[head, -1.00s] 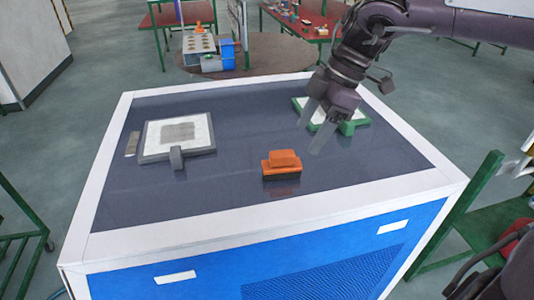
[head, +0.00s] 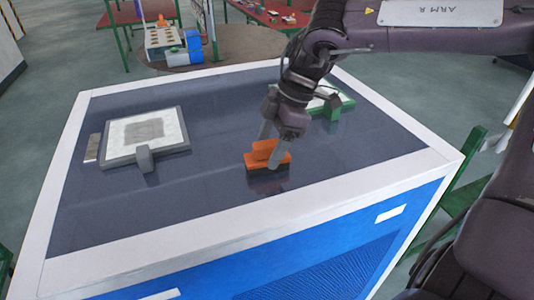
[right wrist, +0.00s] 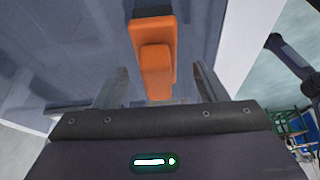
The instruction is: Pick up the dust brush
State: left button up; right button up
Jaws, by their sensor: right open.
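The dust brush (head: 265,158) is orange with a dark underside and lies on the dark top of the blue and white cabinet, near its front edge. My right gripper (head: 284,143) is open just above and behind it, fingers pointing down. In the right wrist view the orange brush (right wrist: 154,62) lies ahead of the open fingers (right wrist: 161,88), lined up roughly between them. I cannot tell whether the fingers touch it. My left gripper is not in view.
A grey-framed white panel (head: 146,134) with a handle lies on the left of the cabinet top (head: 200,200). A green-framed panel (head: 338,104) lies behind my right gripper, partly hidden. A flat grey piece (head: 93,147) lies at far left. The front middle of the top is clear.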

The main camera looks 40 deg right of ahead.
aim_at(264, 156)
jog(key=p+x, duration=0.1)
jog(key=x, duration=0.2)
jog(key=shift+w+f, duration=0.2)
jog(key=shift+f, duration=0.05)
jog(key=shift+c, duration=0.8)
jog(key=c, duration=0.9)
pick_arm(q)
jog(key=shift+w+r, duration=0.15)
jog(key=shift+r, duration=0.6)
pick_arm(e)
jog(key=shift+r+b, duration=0.3)
jog(key=shift+r, duration=0.3)
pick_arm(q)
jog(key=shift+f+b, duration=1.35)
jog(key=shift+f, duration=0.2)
pick_arm(e)
jog(key=shift+r, duration=9.5)
